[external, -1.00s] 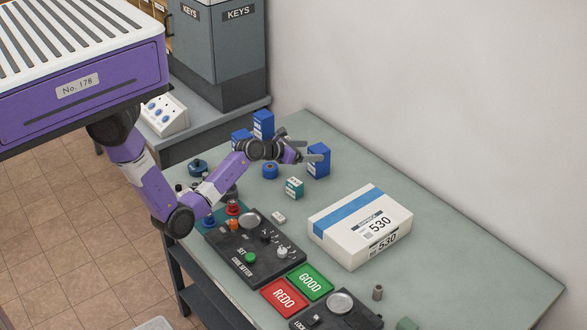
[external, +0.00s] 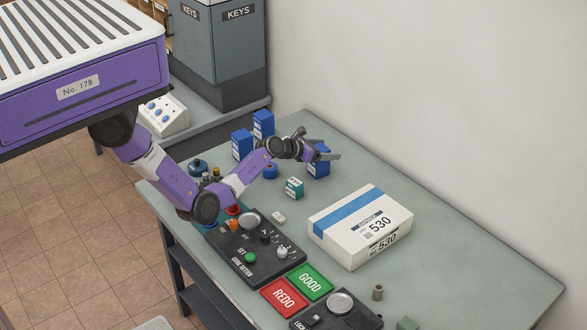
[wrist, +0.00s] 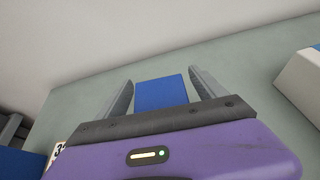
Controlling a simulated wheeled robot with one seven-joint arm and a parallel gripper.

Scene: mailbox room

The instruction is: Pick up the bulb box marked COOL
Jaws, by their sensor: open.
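Three blue boxes with white labels stand at the far end of the table: one at the back (external: 263,124), one left of it (external: 241,145), and one further right (external: 319,168). A small teal box (external: 294,188) stands in front of the right one. The word COOL is not readable on any of them. My gripper (external: 320,143) is open over the right blue box and hides part of its top. In the wrist view a plain blue box top (wrist: 161,92) shows between the two open fingers (wrist: 163,84), with a gap on both sides.
A white parcel marked 530 (external: 360,228) lies right of the boxes. A blue round item (external: 270,171) sits beside the teal box. A black control panel (external: 254,248) and GOOD and REDO plates (external: 309,282) lie nearer.

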